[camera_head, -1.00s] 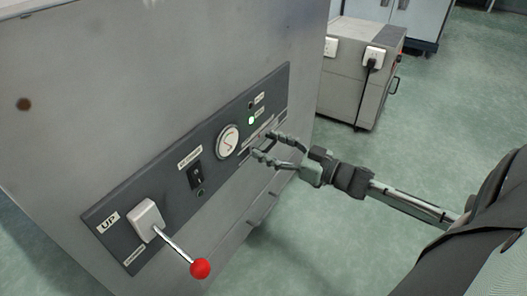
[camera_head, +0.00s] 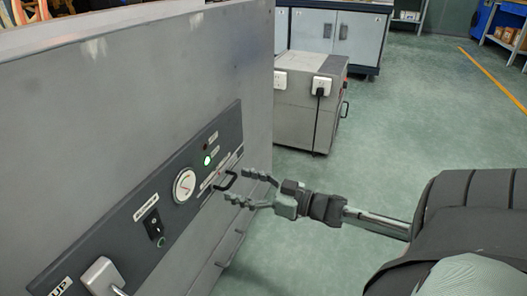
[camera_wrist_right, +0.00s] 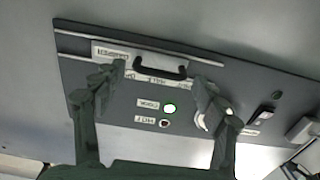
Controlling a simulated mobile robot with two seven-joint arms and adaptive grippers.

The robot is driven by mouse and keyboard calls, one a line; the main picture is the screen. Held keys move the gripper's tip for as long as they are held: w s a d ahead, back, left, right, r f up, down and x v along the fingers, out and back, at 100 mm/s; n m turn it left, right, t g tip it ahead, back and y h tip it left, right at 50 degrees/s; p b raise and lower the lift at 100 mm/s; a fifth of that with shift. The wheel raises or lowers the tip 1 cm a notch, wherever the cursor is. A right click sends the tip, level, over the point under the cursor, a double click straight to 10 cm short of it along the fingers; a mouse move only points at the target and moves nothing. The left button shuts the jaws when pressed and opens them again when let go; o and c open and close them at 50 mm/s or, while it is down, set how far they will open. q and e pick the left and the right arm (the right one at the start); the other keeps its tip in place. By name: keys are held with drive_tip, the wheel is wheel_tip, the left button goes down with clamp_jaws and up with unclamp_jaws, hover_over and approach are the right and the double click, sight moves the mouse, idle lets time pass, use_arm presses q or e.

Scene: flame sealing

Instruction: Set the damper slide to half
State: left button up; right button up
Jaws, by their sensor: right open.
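The damper slide has a black U-shaped handle (camera_head: 225,181) on the dark control panel, beside the dial and green lamp. In the right wrist view the handle (camera_wrist_right: 160,68) sits above the upside-down label HALF, and the DAMPER label (camera_wrist_right: 111,53) is to its left. The exact setting is hard to read. My right gripper (camera_head: 240,186) is open, its fingers pointing at the panel, a little right of the handle in the head view. In the wrist view the open fingers (camera_wrist_right: 155,88) stand either side of the handle, with no visible contact. My left gripper is not in view.
The panel also holds a round dial (camera_head: 184,186), a black switch (camera_head: 153,224), a green lamp (camera_head: 207,161) and a lever with a pale base (camera_head: 102,277). A grey cabinet with sockets (camera_head: 306,110) stands behind. The floor to the right is clear.

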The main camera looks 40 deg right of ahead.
drive_tip(key=v, duration=0.9)
drive_tip(key=shift+s, duration=0.15)
